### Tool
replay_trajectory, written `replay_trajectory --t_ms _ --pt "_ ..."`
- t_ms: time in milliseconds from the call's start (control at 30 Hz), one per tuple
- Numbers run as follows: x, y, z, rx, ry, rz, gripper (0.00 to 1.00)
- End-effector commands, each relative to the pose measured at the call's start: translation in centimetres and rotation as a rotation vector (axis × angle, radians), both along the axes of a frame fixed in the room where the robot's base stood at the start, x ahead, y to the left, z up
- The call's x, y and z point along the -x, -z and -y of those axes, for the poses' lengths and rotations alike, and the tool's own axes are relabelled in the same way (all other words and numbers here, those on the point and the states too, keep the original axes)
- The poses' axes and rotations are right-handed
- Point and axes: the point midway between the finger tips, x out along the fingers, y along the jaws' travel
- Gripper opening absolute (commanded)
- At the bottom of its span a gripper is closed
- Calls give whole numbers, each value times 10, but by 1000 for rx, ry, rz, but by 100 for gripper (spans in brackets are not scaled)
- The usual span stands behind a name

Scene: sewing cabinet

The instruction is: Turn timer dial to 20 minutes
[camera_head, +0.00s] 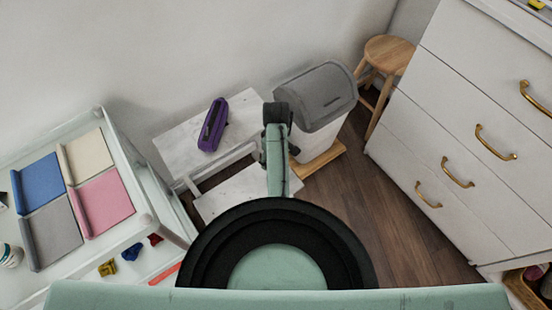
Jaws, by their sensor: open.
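No timer dial can be made out in this view. A purple elongated object with a dark face (213,124) lies on a small white bench; I cannot tell what it is, and no dial shows on it. My green and black arm stands in the middle of the view, in front of the bench and a grey-lidded bin. No gripper fingers can be seen.
The white bench (180,140) and the grey-lidded bin (315,92) stand by the wall. A wooden stool (388,50) is behind. A white drawer cabinet (430,130) with brass handles fills the right. A glass-like table (120,150) holds folded cloths (105,195). Dark floor (400,235) is clear between.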

Motion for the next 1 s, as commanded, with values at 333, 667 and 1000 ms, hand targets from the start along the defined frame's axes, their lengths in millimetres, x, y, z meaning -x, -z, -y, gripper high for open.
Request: replay_trajectory --t_ms 333,667,1000 --pt "0 17 0 -1 -50 1 71" --pt "1 58 -1 0 -52 -4 71" --pt "1 111 0 0 -52 -1 71"
